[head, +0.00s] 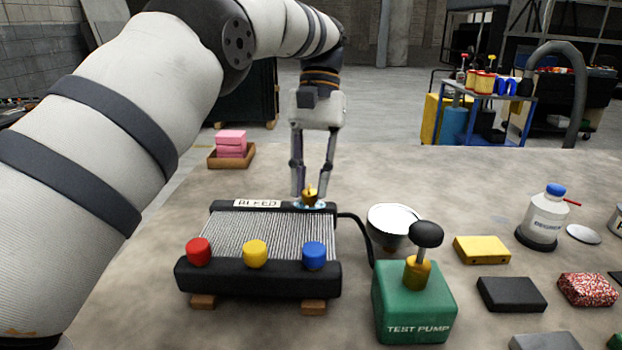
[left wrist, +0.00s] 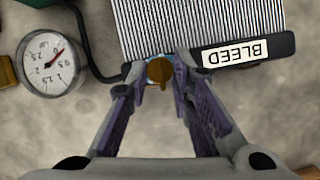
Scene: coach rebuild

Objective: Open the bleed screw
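The brass bleed screw (head: 310,196) stands at the far right corner of the radiator core (head: 265,232), beside a white BLEED label (head: 257,203). It also shows in the left wrist view (left wrist: 160,71), with a small tab pointing toward my gripper. My left gripper (head: 311,193) points down at the screw, one finger on each side. In the left wrist view its fingertips (left wrist: 161,62) flank the screw. In the head view narrow gaps show between the fingers and the screw, so the gripper looks open around it. My right gripper is not in view.
A green test pump (head: 414,302) with a black knob stands right of the core, near a round gauge (left wrist: 47,64) and a black hose (head: 357,232). Red, yellow and blue caps line the core's front.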

